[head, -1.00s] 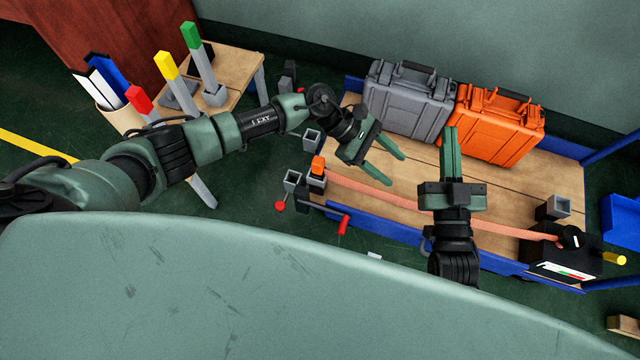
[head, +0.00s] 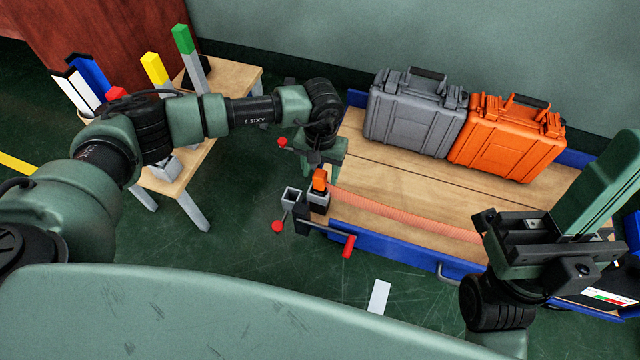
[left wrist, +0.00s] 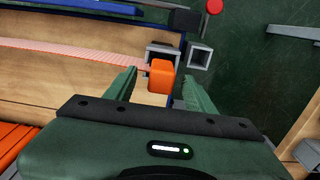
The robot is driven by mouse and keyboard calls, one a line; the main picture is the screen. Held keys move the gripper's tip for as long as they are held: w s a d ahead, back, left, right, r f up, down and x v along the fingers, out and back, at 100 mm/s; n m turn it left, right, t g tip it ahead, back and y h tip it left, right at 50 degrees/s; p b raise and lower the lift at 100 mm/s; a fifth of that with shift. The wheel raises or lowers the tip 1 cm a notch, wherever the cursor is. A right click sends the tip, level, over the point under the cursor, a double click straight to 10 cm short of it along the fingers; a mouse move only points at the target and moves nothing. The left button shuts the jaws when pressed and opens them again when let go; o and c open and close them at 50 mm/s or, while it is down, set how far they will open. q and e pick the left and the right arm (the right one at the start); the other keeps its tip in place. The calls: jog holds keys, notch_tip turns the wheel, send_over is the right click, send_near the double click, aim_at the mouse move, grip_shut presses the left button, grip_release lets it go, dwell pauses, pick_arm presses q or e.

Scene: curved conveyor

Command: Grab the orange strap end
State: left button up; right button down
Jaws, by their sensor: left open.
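The orange strap end (head: 319,180) stands up from a small grey square holder (head: 317,202) at the cart's left front corner. A pale orange strap (head: 400,215) runs from it to the right across the wooden deck. My left gripper (head: 325,165) is open right behind and above the strap end. In the left wrist view the orange strap end (left wrist: 162,75) lies between the two open green fingers (left wrist: 158,92), with room on both sides; contact does not show. My right gripper (head: 605,185) is at the right, its fingers together and empty, hiding the strap's far end.
A grey case (head: 415,115) and an orange case (head: 507,140) stand at the back of the deck. A red-handled crank (head: 348,245) and a second square socket (head: 291,196) are beside the holder. A side table (head: 232,82) with coloured-tipped posts is at the left.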

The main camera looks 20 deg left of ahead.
pick_arm(q)
notch_tip(320, 180, down, 4)
jog(key=shift+r+b, duration=0.1)
jog(key=shift+b, duration=0.6)
grip_shut()
jog(key=shift+r, duration=0.1)
